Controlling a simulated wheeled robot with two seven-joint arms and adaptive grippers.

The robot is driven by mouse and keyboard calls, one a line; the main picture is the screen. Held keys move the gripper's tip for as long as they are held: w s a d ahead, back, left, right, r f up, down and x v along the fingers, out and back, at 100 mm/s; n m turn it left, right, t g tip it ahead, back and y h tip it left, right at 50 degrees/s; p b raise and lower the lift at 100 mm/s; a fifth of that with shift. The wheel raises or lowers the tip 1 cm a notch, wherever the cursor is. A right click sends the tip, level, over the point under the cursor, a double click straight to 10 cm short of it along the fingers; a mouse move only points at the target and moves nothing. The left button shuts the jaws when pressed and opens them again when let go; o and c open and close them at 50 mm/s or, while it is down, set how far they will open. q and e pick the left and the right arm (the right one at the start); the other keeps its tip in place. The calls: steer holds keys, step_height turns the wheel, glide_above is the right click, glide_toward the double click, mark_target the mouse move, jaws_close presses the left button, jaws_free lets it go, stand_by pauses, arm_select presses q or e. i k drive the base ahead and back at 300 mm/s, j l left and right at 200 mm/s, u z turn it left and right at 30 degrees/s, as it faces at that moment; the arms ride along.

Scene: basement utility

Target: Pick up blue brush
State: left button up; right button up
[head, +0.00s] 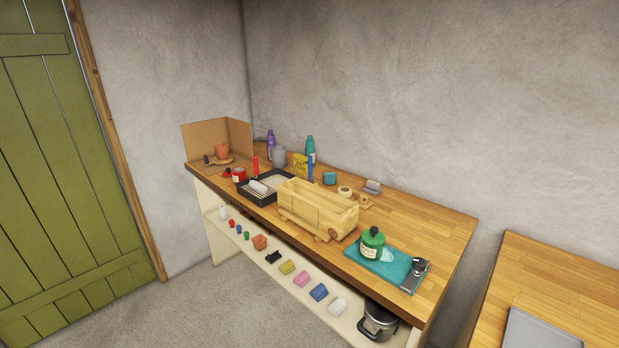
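A narrow upright blue thing (310,168), which looks like a brush handle, stands behind the wooden wagon-shaped box (318,207) on the long wooden workbench (440,229). Its lower end is hidden by the box, so I cannot tell what it stands in or on. A teal bottle (310,146) stands just behind it. A blue block-like item (319,292) lies on the lower shelf; I cannot tell its kind. Neither of my grippers shows in the head view.
A black paint tray (258,199) with a roller, a red can (238,174) and a cardboard screen (205,138) are at the left. A pot (378,320) is below. Floor in front is clear.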

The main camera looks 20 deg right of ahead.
mark_target(311, 179)
steer(key=i+j+z, duration=0.1)
steer(key=j, duration=0.2)
steer(key=i+j+z, duration=0.1)
steer(key=i+j, duration=0.15)
steer(key=i+j+z, duration=0.1)
steer(key=j, duration=0.35)
steer(key=i+j, duration=0.15)
steer(key=j, duration=0.2)
steer(key=i+j+z, duration=0.15)
steer(key=j, duration=0.2)
steer(key=i+j+z, duration=0.1)
steer(key=j, duration=0.25)
